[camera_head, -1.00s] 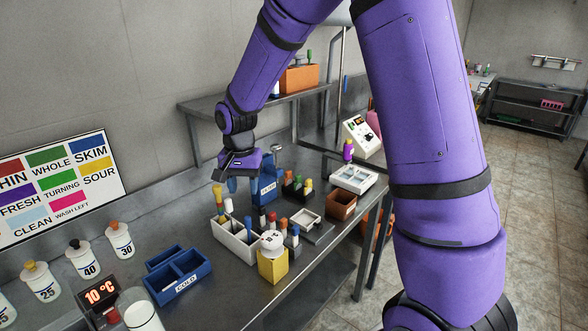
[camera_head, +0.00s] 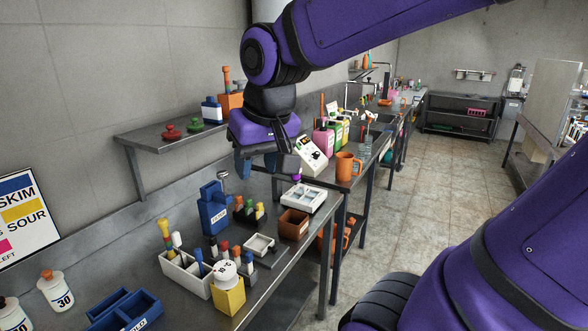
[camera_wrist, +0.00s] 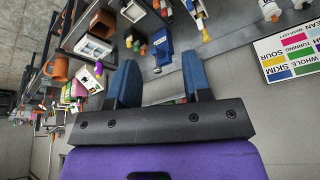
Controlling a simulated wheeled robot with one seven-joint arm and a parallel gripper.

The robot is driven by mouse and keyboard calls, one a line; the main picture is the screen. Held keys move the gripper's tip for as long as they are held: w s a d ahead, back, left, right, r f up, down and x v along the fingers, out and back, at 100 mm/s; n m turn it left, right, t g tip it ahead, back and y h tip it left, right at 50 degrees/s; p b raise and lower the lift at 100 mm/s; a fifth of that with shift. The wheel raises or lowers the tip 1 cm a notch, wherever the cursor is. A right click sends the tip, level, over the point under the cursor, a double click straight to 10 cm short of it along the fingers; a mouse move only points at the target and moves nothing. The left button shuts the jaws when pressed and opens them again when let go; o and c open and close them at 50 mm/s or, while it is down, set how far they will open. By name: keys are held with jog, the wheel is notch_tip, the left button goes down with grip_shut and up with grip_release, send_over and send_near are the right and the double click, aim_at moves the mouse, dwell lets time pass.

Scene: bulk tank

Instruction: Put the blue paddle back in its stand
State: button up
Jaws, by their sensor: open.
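My gripper (camera_head: 257,163) is open and empty above the back of the bench, with its blue fingers apart; they also show in the wrist view (camera_wrist: 160,85). A slim blue-handled piece (camera_head: 199,264) stands in a white open box (camera_head: 178,276) among yellow and white ones. It may be the blue paddle, but its lower end is hidden. A blue labelled holder (camera_head: 213,212) stands behind that box, below and left of my gripper; it also shows in the wrist view (camera_wrist: 162,52). I cannot tell which piece is the paddle's stand.
A black rack (camera_head: 247,215), white tray (camera_head: 303,198) and brown box (camera_head: 293,224) stand to the right. A yellow block (camera_head: 229,298) and blue bins (camera_head: 124,312) are nearer. A shelf (camera_head: 160,140) at left carries an orange box (camera_head: 231,101).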

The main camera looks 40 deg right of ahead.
jog(key=s+d+n+t, duration=0.1)
jog(key=s, duration=0.6)
jog(key=shift+s+r+n, duration=0.4)
jog(key=shift+r, duration=0.05)
